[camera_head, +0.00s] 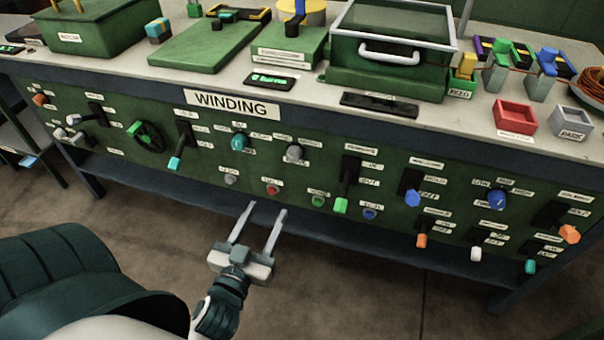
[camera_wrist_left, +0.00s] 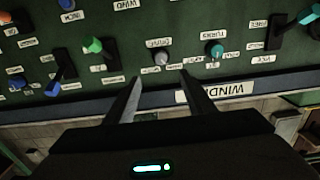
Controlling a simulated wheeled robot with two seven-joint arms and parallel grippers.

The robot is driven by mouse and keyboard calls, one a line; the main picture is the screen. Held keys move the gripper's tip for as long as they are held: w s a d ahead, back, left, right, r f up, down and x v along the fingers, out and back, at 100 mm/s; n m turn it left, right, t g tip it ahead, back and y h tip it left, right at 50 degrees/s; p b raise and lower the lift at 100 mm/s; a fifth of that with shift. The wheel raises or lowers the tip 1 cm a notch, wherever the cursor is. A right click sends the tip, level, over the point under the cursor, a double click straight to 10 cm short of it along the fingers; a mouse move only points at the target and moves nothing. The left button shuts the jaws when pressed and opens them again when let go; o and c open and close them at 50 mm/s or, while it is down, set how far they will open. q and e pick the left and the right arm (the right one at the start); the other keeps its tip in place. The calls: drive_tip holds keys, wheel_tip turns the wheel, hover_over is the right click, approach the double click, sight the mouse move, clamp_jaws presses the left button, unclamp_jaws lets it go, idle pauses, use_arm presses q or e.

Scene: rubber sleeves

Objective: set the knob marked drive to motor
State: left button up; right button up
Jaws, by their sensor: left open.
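The drive knob (camera_head: 293,153) is a small grey knob on the green front panel (camera_head: 215,162), right of a teal knob (camera_head: 238,142). In the left wrist view, which is upside down, the grey knob (camera_wrist_left: 161,57) sits beside a label reading DRIVE. Its other labels and pointer setting are too small to read surely. My left gripper (camera_head: 268,207) is open and empty, with its fingers pointing towards the panel, below and apart from the knob. In the wrist view, the left gripper's fingertips (camera_wrist_left: 160,75) straddle the line to the knob. My right gripper is out of view.
A green-handled lever (camera_head: 341,205) is right of the knob and another lever (camera_head: 175,162) is left. Small red (camera_head: 272,189) and green (camera_head: 318,200) buttons lie below. The WINDING sign (camera_head: 232,104) is above. Space in front of the bench is clear.

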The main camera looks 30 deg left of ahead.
sight(292, 158)
use_arm(q)
drive_tip(key=shift+r, duration=0.25)
drive_tip(key=shift+w, duration=0.1)
drive_tip(key=p+x, duration=0.1)
drive_tip(key=x, duration=1.6)
drive_tip(key=shift+a, duration=0.15)
drive_tip(key=c, duration=1.1)
